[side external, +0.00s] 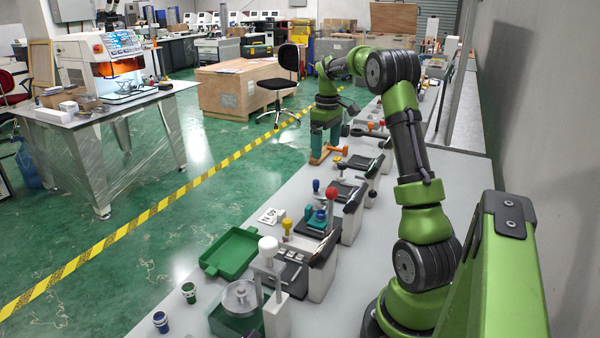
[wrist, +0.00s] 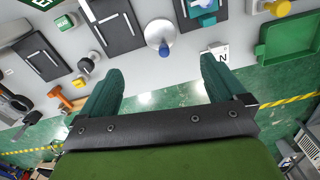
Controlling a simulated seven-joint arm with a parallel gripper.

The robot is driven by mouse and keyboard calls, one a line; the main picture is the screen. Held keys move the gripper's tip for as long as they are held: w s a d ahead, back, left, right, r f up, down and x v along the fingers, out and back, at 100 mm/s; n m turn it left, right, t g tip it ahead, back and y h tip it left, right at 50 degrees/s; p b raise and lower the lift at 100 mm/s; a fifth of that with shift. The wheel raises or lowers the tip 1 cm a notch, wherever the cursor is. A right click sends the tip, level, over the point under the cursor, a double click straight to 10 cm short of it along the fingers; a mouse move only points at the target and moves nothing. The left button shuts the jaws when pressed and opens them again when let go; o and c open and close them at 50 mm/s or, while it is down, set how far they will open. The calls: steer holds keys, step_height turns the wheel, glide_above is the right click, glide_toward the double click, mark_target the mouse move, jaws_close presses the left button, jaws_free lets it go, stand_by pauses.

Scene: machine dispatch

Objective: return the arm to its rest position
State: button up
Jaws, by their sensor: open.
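My gripper (side external: 325,148) is at the far end of my outstretched green arm, pointing down over the far part of the bench in the side view. Its two teal fingers are spread apart in the wrist view (wrist: 160,66), with nothing held between them. An orange part (side external: 327,151) is close to the fingers in the side view; whether they touch cannot be told. In the wrist view a blue-tipped peg on a round white base (wrist: 158,28) shows beyond the gap between the fingers.
Levered machine stations line the grey bench (side external: 210,311). A red-knobbed lever (side external: 332,194) and a white-knobbed post (side external: 268,246) stand up from it. A wall runs along the right.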

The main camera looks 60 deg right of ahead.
stand_by(0.3)
steer(key=a+r+m+t, duration=0.3)
steer(key=a+m+t, duration=0.15)
steer(key=a, duration=1.75)
steer(key=s+a+r+n+t+y, duration=0.1)
steer(key=s+a, duration=0.3)
steer(key=a, duration=0.4)
steer(key=s+a+r+n+t+y, duration=0.1)
steer(key=s+a, duration=0.3)
steer(key=a, duration=0.5)
steer(key=shift+s+r+t, duration=0.3)
steer(key=shift+t, duration=0.05)
